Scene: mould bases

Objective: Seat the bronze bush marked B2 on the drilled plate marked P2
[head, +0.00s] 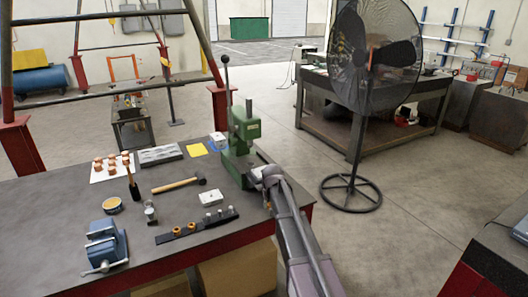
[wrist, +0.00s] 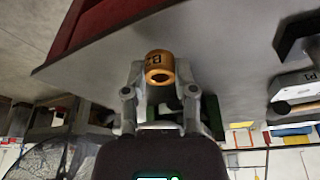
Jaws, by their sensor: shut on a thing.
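A bronze bush (wrist: 159,66) is between the fingertips of my gripper (wrist: 157,78) in the wrist view. Its dark marking begins with B; the second character is unclear. My gripper is shut on it. In the head view my gripper (head: 266,180) is above the right end of the bench, in front of the green press, and the bush cannot be made out there. A pale block (head: 209,197) with small dark spots lies on the bench left of my gripper. In the wrist view a pale block (wrist: 292,84) at the right edge has a marking starting with P; its number is uncertain.
A green lever press (head: 240,140) stands close behind my gripper. A black strip (head: 190,228) with bushes and pins, a mallet (head: 176,186), a blue vice (head: 104,245) and a white sheet (head: 103,175) with several copper-coloured bushes are on the bench. A fan (head: 353,190) stands right.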

